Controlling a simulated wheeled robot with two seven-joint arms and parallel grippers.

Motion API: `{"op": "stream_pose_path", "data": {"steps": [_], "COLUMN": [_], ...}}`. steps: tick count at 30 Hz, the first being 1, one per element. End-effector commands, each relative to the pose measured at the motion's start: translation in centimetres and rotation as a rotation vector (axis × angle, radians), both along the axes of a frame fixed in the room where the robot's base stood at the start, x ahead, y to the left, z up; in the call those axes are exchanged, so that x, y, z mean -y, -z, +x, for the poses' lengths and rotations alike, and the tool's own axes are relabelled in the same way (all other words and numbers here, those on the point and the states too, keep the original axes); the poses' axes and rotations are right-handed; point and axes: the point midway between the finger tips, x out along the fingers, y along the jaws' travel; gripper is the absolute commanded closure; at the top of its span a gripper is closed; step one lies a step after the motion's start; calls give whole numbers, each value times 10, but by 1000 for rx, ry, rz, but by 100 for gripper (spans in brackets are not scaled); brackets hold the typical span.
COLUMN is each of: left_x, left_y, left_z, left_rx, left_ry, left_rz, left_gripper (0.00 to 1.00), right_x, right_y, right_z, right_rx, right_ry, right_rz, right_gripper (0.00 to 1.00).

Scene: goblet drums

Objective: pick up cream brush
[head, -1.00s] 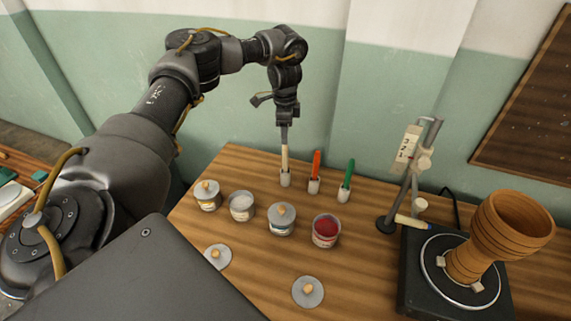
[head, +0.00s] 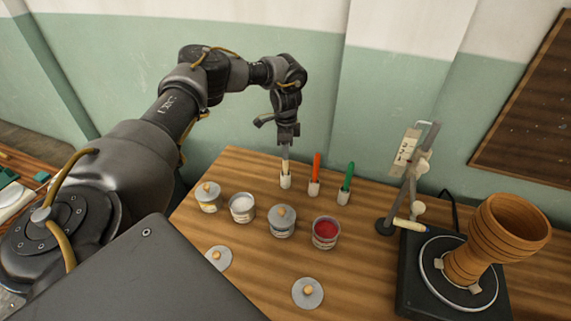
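The cream brush (head: 285,169) stands upright in a small white holder (head: 286,182) at the back of the wooden table, left of the orange and green brushes. My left gripper (head: 286,152) points down from above, its fingers at the upper part of the cream brush. The fingers are narrow and seen edge-on, so I cannot tell whether they are closed on the handle. The brush still sits in its holder. My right gripper is not in view.
An orange brush (head: 316,170) and a green brush (head: 348,178) stand close by. Several paint pots, including an open red one (head: 326,232), sit in front. A goblet drum (head: 494,238) rests on a black turntable beside a metal stand (head: 408,180).

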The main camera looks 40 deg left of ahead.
Motion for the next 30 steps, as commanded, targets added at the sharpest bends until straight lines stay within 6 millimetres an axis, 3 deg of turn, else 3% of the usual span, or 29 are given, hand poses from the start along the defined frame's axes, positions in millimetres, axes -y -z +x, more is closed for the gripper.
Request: {"op": "stream_pose_path", "data": {"steps": [1,7,17,30], "left_x": [0,0,0,0], "left_y": [0,0,-5,-84], "left_z": [0,0,0,1], "left_rx": [0,0,1,3], "left_ry": [0,0,-1,1], "left_rz": [0,0,0,1], "left_gripper": [73,100,100,100], "right_x": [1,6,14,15], "right_y": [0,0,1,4], "right_z": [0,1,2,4], "right_rx": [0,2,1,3], "right_ry": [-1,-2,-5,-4], "right_rz": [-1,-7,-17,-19], "right_gripper": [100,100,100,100]}}
